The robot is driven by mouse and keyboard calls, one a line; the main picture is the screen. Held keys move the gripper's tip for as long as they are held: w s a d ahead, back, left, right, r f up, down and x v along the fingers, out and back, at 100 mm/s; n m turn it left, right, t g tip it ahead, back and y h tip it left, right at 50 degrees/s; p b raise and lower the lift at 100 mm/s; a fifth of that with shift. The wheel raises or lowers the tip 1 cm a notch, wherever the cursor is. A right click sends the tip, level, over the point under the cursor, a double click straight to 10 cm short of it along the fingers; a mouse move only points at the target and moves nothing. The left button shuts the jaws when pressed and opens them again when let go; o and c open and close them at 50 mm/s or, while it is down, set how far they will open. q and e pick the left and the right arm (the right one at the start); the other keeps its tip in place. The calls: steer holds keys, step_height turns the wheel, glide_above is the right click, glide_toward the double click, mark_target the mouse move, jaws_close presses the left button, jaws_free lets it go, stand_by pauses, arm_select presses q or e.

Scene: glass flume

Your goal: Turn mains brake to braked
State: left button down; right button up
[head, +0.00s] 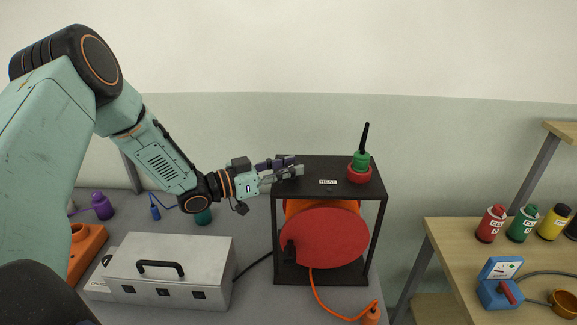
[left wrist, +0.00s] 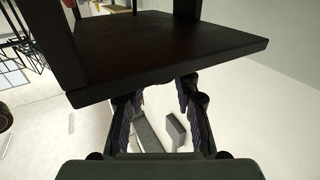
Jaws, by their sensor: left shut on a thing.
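A black open frame (head: 380,235) holds a reel with a red disc (head: 325,238). On its top, at the right, stands a black lever (head: 364,138) with a green collar and a red base; I cannot tell whether this is the mains brake. My left gripper (head: 290,168) is at the frame's top left edge, well left of the lever. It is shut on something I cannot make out. In the left wrist view the fingers (left wrist: 157,90) reach behind the dark board (left wrist: 160,55), which hides their tips.
A metal case (head: 170,272) with a black handle stands left of the frame. An orange cable (head: 322,300) runs from the reel to the bench front. On the right-hand wooden table are red, green and yellow canisters (head: 522,224) and a blue box (head: 500,290) with a red lever.

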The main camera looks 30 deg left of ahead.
arm_select(q)
steer(key=m+g+h, duration=0.1)
steer(key=m+g+h+b, duration=0.1)
steer(key=g+h, duration=0.1)
steer(key=shift+w+a+m, duration=0.25)
steer(key=shift+m, duration=0.15)
steer(key=m+g+h+b, duration=0.1)
steer(key=m+g+b, duration=0.1)
steer(key=b, duration=0.1)
steer(key=m+g+h+b, duration=0.2)
steer(key=g+b, duration=0.1)
steer(key=shift+w+f+g, duration=0.15)
steer(key=shift+w+g, duration=0.05)
steer(key=shift+g, duration=0.1)
steer(key=shift+w+r+m+g+h+b, duration=0.15)
steer(key=shift+m+g+h+b, duration=0.1)
steer(key=shift+m+g+b, duration=0.35)
steer(key=shift+s+r+m+g+h+b, duration=0.1)
steer(key=shift+m+g+h+b, duration=0.2)
steer(key=shift+g+b, duration=0.5)
steer(key=shift+a+r, duration=0.1)
steer(key=c, duration=1.4)
jaws_free()
steer(key=o, duration=0.4)
